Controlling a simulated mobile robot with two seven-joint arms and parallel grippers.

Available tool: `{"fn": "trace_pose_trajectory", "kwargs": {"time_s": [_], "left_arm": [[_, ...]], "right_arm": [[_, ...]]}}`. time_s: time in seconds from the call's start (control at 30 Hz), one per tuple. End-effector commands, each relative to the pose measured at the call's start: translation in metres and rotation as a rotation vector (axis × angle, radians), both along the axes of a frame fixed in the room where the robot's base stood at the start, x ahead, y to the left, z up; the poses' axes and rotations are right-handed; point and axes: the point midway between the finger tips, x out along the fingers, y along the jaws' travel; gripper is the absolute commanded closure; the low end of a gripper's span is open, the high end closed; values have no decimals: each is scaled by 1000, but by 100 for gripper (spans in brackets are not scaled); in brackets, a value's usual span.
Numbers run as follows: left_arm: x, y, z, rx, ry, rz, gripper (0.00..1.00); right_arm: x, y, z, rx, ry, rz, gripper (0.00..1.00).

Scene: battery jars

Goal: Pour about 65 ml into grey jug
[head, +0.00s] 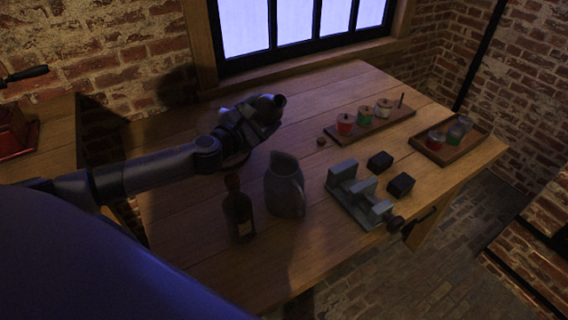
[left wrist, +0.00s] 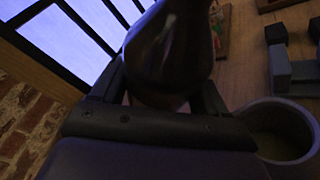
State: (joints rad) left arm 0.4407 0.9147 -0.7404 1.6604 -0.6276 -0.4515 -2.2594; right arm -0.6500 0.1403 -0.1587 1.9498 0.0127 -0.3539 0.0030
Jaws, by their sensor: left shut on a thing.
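The grey jug (head: 284,190) stands upright on the wooden table, its mouth facing up. Its rim and dark inside also show at the lower right of the left wrist view (left wrist: 284,132). My left gripper (head: 256,118) is shut on a dark, glossy, rounded vessel (left wrist: 168,52). In the head view the held vessel (head: 272,103) is tilted, with a round end pointing up and right. It is above the table, behind and left of the jug, and apart from it. I cannot see any liquid. My right gripper is not in view.
A dark bottle (head: 238,212) stands just left of the jug. A grey vise-like fixture (head: 345,190) and two black blocks (head: 380,160) (head: 400,185) lie to the right. Two trays with jars (head: 385,127) (head: 462,154) are farther back and right. The front table area is clear.

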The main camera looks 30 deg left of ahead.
Motion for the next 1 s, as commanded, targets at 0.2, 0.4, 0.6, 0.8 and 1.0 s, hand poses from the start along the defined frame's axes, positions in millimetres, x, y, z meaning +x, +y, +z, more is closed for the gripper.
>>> {"fn": "trace_pose_trajectory", "kwargs": {"time_s": [0.2,0.4,0.6,0.8,1.0], "left_arm": [[-1,-3,-14,-166,91,1,70],[0,-1,-32,-334,186,0,70],[0,0,-52,-512,287,0,70],[1,-2,-37,-587,326,-6,70],[0,-3,-24,-640,357,-6,70]], "right_arm": [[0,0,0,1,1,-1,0],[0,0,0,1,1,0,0],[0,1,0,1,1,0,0],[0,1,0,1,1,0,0],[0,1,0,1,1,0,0]]}}
